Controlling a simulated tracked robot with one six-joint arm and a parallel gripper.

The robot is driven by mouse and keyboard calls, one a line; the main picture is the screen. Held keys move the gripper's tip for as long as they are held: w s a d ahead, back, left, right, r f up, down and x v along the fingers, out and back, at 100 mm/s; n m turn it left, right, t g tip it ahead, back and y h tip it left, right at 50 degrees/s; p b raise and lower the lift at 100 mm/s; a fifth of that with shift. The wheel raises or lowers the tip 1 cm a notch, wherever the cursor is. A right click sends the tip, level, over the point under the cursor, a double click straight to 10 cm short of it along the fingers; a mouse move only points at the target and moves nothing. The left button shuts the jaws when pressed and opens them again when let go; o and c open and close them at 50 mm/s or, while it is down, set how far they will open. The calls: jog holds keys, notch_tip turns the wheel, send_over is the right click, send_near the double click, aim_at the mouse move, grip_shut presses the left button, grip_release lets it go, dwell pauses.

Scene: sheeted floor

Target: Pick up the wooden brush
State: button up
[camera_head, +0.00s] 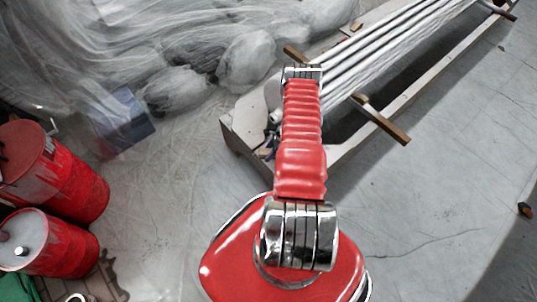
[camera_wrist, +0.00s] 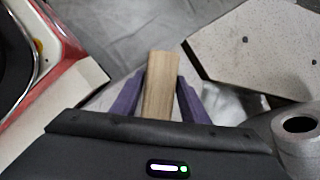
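The wooden brush (camera_wrist: 161,88) shows in the wrist view as a light brown block of wood, upright in the picture. Its lower end is hidden by the dark body of my gripper, and no bristles show. My gripper (camera_wrist: 161,76) has two purple fingers, one along each side of the wood. Both fingertips appear to touch it, so the gripper looks shut on it. In the head view my red arm hides the gripper, and I cannot make out the brush there.
A pale frame with long pipes (camera_head: 400,40) runs to the upper right, with wooden bars across it. Red drums (camera_head: 70,190) stand at left. Plastic sheeting (camera_head: 180,50) lies at the back. A pale board (camera_wrist: 262,50) is close right of the gripper. The floor at right (camera_head: 440,200) is mostly clear.

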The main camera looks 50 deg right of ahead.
aim_at(269, 151)
jog(key=c, duration=0.7)
jog(key=shift+r, duration=0.15)
jog(key=shift+c, duration=0.2)
jog(key=shift+r, duration=5.1)
